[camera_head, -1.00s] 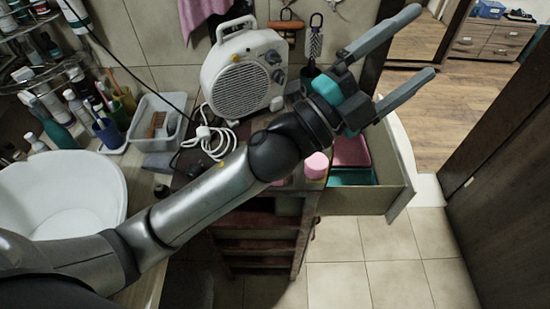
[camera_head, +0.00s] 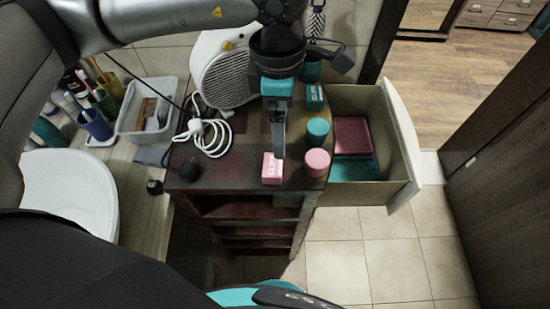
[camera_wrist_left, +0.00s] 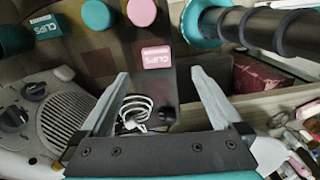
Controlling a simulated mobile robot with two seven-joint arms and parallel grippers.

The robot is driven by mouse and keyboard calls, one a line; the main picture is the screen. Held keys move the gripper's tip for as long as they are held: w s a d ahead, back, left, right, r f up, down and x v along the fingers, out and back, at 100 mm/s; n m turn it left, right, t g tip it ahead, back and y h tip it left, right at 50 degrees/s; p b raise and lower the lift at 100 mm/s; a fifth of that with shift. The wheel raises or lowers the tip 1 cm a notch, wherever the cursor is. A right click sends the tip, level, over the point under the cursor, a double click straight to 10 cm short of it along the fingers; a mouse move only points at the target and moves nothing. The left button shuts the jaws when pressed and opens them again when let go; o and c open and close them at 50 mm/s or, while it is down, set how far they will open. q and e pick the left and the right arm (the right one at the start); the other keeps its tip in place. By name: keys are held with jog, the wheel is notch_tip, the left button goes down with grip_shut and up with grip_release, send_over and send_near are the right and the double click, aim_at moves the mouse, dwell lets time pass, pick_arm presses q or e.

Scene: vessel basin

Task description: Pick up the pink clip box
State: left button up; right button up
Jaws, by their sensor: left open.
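The pink clip box (camera_head: 272,168) stands on the dark cabinet top near its front edge. It also shows in the left wrist view (camera_wrist_left: 155,54), beyond the fingertips and roughly midway between them. My left gripper (camera_head: 279,150) points down just behind and above the box in the head view. Its two fingers (camera_wrist_left: 161,78) are spread apart in the wrist view, with nothing between them. In the head view the fingers line up, so the exact gap to the box is hard to tell. My right gripper is not in view.
A pink round jar (camera_head: 317,162), a teal round jar (camera_head: 317,130) and a teal clip box (camera_head: 314,97) stand right of the gripper. A white heater (camera_head: 222,70) and its cable (camera_head: 210,138) are left. An open drawer (camera_head: 400,140) juts out on the right.

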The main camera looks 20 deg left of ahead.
pick_arm(q)
send_over(272, 165)
jog(key=shift+y, duration=0.3)
jog(key=f, duration=0.9)
jog(key=shift+w+d+f+p, duration=0.15)
jog(key=shift+d+f+p, duration=0.1)
jog(key=shift+f+p, duration=0.1)
jog(key=shift+a+f+p, duration=0.15)
jog(key=shift+f+p, duration=0.15)
jog(key=shift+f, duration=2.4)
jog(key=shift+c, duration=0.2)
jog(key=c, duration=1.2)
